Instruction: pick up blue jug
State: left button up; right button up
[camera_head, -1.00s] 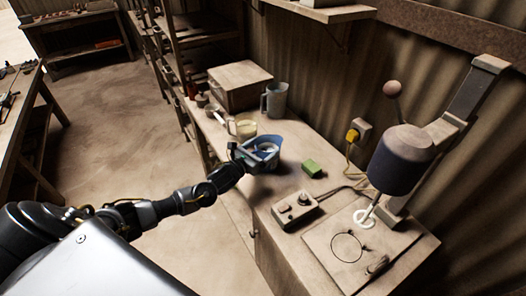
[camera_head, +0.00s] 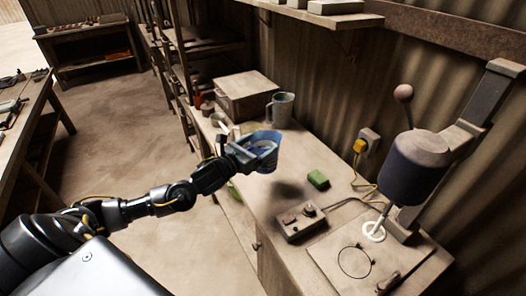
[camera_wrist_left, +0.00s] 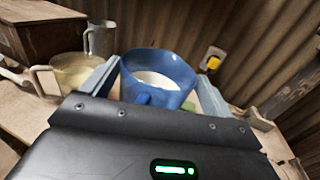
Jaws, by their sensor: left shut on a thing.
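The blue jug (camera_head: 268,139) is between the fingers of my left gripper (camera_head: 254,153), held up over the bench with a dark shadow on the bench top below it. In the left wrist view the blue jug (camera_wrist_left: 160,68) stands nearly upright between the two fingers, with white contents inside. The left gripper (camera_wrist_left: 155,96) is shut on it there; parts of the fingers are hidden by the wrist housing. My right gripper is in neither view.
On the bench (camera_head: 256,205) are a grey jug (camera_head: 281,108), a wooden box (camera_head: 246,95), a green block (camera_head: 318,179) and a control box (camera_head: 299,221). A press (camera_head: 417,165) stands at the right.

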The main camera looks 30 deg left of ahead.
pick_arm(q)
jog(key=s+r+b, duration=0.3)
jog(key=s+r, duration=0.1)
jog(key=s, duration=0.4)
jog(key=shift+s+a, duration=0.4)
jog(key=shift+a, duration=0.05)
